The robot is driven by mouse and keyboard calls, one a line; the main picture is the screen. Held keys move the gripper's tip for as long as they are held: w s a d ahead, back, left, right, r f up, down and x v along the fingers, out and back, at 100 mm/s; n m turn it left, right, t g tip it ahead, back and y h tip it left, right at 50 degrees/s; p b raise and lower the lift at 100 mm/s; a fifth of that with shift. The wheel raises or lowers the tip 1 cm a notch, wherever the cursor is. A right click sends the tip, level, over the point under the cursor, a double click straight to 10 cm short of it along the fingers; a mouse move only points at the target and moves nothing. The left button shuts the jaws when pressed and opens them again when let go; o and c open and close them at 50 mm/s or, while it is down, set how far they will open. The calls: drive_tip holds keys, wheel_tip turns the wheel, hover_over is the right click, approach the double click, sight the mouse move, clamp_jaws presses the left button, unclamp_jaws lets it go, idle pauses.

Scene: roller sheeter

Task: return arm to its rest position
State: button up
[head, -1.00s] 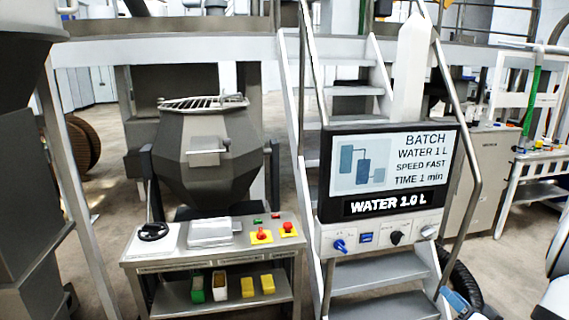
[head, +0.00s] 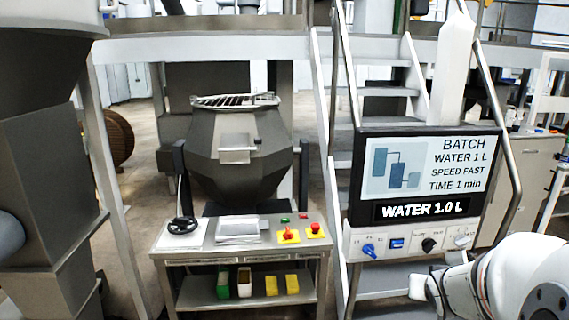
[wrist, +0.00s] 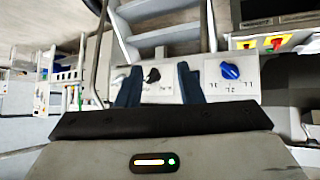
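My arm (head: 515,283) shows white and grey at the lower right of the head view, in front of the stairs and below the control panel. The fingers cannot be made out there. In the wrist view my gripper (wrist: 158,85) has two dark blue fingers standing apart with nothing held between them. The panel's black knob (wrist: 152,75) shows through the gap, beyond the fingers. The blue knob (wrist: 229,71) lies to their right. The panel (head: 412,241) carries both knobs below a screen (head: 428,165) reading "WATER 1.0 L".
A steel cart (head: 240,258) with red buttons and a hand wheel stands left of the stairs (head: 385,278). A hexagonal hopper (head: 238,160) with a grate stands behind it. A large dark machine (head: 45,150) fills the left edge. Some floor is open between machine and cart.

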drive_tip(key=s+a+r+n+g+y, duration=0.1)
drive_tip(key=s+a+n+g+y, duration=0.2)
drive_tip(key=s+a, duration=1.2)
drive_tip(key=a+g+y, duration=0.1)
drive_tip(key=a+g, duration=0.2)
drive_tip(key=shift+s+a+r+n, duration=0.2)
drive_tip(key=shift+s+a+n, duration=0.1)
drive_tip(key=shift+a, duration=0.05)
